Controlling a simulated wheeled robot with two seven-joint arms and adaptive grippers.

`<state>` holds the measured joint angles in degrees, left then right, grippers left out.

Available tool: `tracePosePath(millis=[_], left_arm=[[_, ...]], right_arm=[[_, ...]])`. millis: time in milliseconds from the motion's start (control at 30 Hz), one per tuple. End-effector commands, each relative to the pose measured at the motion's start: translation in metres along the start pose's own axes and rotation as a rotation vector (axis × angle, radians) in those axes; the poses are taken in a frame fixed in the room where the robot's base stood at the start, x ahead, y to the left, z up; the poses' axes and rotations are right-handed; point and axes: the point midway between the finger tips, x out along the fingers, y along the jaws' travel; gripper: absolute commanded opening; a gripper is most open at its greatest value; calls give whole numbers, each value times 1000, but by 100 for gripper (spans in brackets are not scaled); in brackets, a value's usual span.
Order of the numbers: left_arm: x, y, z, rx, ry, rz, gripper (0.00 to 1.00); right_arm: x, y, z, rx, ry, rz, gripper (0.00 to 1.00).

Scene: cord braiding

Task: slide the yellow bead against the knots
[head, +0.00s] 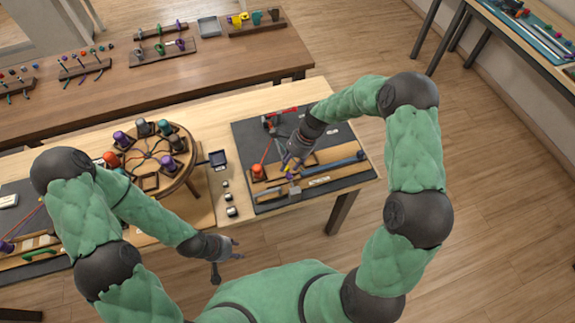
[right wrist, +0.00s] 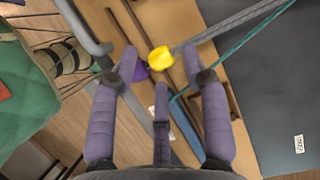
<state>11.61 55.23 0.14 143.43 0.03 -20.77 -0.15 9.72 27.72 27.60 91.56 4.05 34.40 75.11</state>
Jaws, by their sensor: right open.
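The yellow bead (right wrist: 160,58) shows in the right wrist view, between and slightly beyond the tips of my right gripper (right wrist: 160,68). The fingers stand apart on both sides of it and are not closed on it. A purple bead (right wrist: 140,72) lies next to it, partly behind the left finger. A grey cord (right wrist: 232,22) runs from near the yellow bead to the upper right. I cannot make out the knots. In the head view my right gripper (head: 291,165) is over the wooden board on the dark mat. My left gripper (head: 238,248) is empty-looking before the table edge, small in view.
The dark mat (head: 335,142) carries an orange-red spool (head: 258,171) and a blue bar (head: 335,168). A round braiding stand (head: 150,183) with several bobbins is to the left. Small metal blocks (head: 231,211) stand between them. A teal cord (right wrist: 245,45) passes beside the grey one.

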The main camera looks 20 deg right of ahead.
Motion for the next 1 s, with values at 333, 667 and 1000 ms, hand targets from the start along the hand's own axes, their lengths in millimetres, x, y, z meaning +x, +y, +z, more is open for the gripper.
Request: tracePosePath(millis=[333,667,1000], left_arm=[[2,-1,0,0,0,0,40],[2,-1,0,0,0,0,40],[2,-1,0,0,0,0,40]], right_arm=[[18,0,0,0,0,-1,46],[18,0,0,0,0,-1,4],[18,-5,0,-1,1,-2,0]])
